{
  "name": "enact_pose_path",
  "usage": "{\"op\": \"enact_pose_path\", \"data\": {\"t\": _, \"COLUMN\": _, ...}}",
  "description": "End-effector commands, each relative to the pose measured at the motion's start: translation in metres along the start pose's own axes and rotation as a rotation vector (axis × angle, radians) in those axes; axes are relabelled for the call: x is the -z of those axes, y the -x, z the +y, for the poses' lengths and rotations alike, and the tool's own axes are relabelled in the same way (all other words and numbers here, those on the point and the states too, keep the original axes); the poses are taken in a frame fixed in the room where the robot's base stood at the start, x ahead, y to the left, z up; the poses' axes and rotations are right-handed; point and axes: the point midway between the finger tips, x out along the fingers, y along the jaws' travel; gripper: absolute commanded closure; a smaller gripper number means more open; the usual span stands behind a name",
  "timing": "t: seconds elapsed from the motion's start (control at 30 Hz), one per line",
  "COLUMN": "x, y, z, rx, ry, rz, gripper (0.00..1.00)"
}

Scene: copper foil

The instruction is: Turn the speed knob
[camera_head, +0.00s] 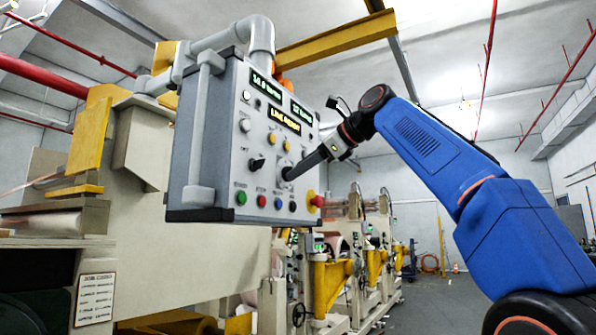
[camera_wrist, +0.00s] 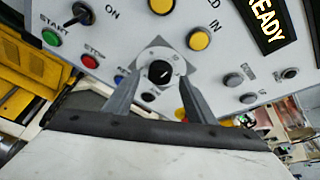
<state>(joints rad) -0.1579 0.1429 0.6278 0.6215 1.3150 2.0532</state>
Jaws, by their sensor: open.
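The speed knob (camera_wrist: 160,72) is a round black knob with a white pointer mark on a pale dial plate, in the middle of the wrist view. My gripper (camera_wrist: 161,82) is open, with one finger to each side of the knob. I cannot tell whether either fingertip touches it. In the head view, my gripper (camera_head: 288,173) reaches from the right to the face of the grey control box (camera_head: 212,130).
A black ON selector switch (camera_head: 256,163) sits left of the knob. Green (camera_head: 241,198), red (camera_head: 261,201) and blue (camera_head: 278,203) buttons run below, with a red emergency stop (camera_head: 317,201) at the right. Yellow buttons (camera_wrist: 198,40) are above. A grey handle (camera_head: 200,130) stands at the box's left.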

Motion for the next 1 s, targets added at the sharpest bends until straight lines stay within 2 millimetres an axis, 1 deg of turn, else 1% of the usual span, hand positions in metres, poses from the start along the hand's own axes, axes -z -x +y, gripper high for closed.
{"op": "enact_pose_path", "data": {"t": 0.03, "x": 0.000, "y": 0.010, "z": -0.001, "rx": 0.004, "ry": 0.000, "rz": 0.001, "gripper": 0.50}}
{"op": "enact_pose_path", "data": {"t": 0.17, "x": 0.001, "y": 0.034, "z": -0.001, "rx": 0.003, "ry": -0.001, "rz": 0.002, "gripper": 0.50}}
{"op": "enact_pose_path", "data": {"t": 0.3, "x": 0.000, "y": 0.063, "z": -0.001, "rx": 0.003, "ry": 0.000, "rz": 0.001, "gripper": 0.50}}
{"op": "enact_pose_path", "data": {"t": 0.6, "x": 0.001, "y": 0.116, "z": -0.001, "rx": 0.002, "ry": -0.001, "rz": 0.002, "gripper": 0.50}}
{"op": "enact_pose_path", "data": {"t": 0.8, "x": 0.001, "y": 0.142, "z": -0.001, "rx": 0.001, "ry": 0.000, "rz": 0.001, "gripper": 0.50}}
{"op": "enact_pose_path", "data": {"t": 1.0, "x": 0.000, "y": 0.155, "z": 0.000, "rx": 0.000, "ry": 0.000, "rz": 0.000, "gripper": 0.50}}
